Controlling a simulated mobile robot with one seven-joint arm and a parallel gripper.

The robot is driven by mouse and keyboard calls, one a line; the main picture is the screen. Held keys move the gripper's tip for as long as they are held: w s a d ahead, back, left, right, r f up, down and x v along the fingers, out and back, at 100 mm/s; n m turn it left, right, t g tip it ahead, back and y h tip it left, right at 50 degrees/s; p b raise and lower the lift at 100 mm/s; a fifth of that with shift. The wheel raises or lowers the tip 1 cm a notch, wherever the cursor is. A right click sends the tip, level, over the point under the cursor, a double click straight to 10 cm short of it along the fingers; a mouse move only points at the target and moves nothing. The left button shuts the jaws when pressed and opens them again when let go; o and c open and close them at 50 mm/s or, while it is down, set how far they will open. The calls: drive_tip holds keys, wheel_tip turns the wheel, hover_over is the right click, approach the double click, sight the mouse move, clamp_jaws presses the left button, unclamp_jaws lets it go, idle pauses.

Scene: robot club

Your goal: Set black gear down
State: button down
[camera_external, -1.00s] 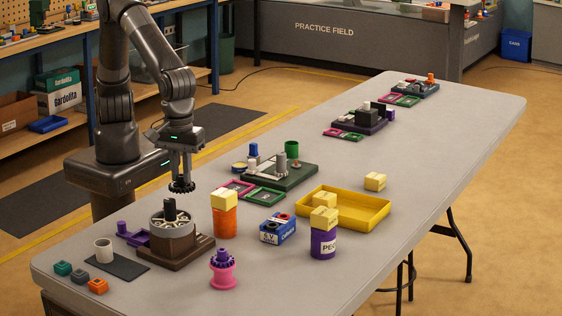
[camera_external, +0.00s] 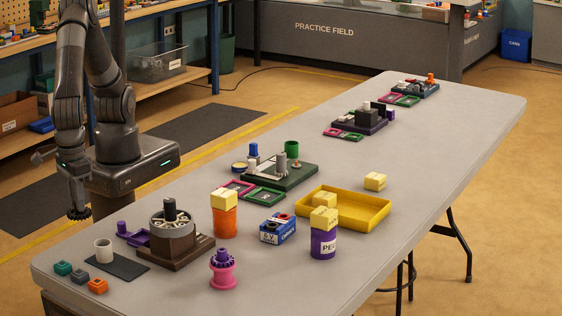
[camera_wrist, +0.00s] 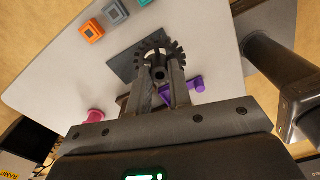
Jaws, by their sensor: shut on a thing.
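My gripper (camera_external: 77,204) is shut on the black gear (camera_external: 78,213), a dark toothed wheel. It hangs by the table's left back edge in the external view, left of the grey drum fixture (camera_external: 173,238). In the wrist view the black gear (camera_wrist: 153,45) sits at the tips of my gripper (camera_wrist: 160,75), with its teeth and central hole showing. The black mat (camera_wrist: 124,66) and table lie beyond and below it. The gear appears clear of the tabletop, though its exact height is hard to tell.
The black mat holds a beige cup (camera_external: 104,251). Teal (camera_external: 63,268), grey (camera_external: 80,276) and orange (camera_external: 98,286) blocks stand at the left corner. A purple part (camera_external: 135,235) lies behind the mat. A pink spool (camera_external: 222,272) stands at the front. Bare tabletop runs along the front edge.

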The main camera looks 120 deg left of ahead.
drive_tip(key=w+a+f, duration=0.1)
drive_tip(key=w+f, duration=0.1)
drive_tip(key=w, duration=0.1)
drive_tip(key=w+a+f, duration=0.1)
drive_tip(key=w+f, duration=0.2)
drive_tip(key=w, duration=0.1)
drive_tip(key=w+a+f, duration=0.1)
drive_tip(key=w+f, duration=0.2)
drive_tip(key=w, duration=0.1)
drive_tip(key=shift+a+f, duration=0.1)
drive_tip(key=shift+a, duration=0.15)
drive_tip(key=shift+w+f, duration=0.1)
drive_tip(key=shift+f, duration=1.95)
drive_tip(key=shift+f, duration=0.15)
drive_tip(key=c, duration=1.3)
unclamp_jaws()
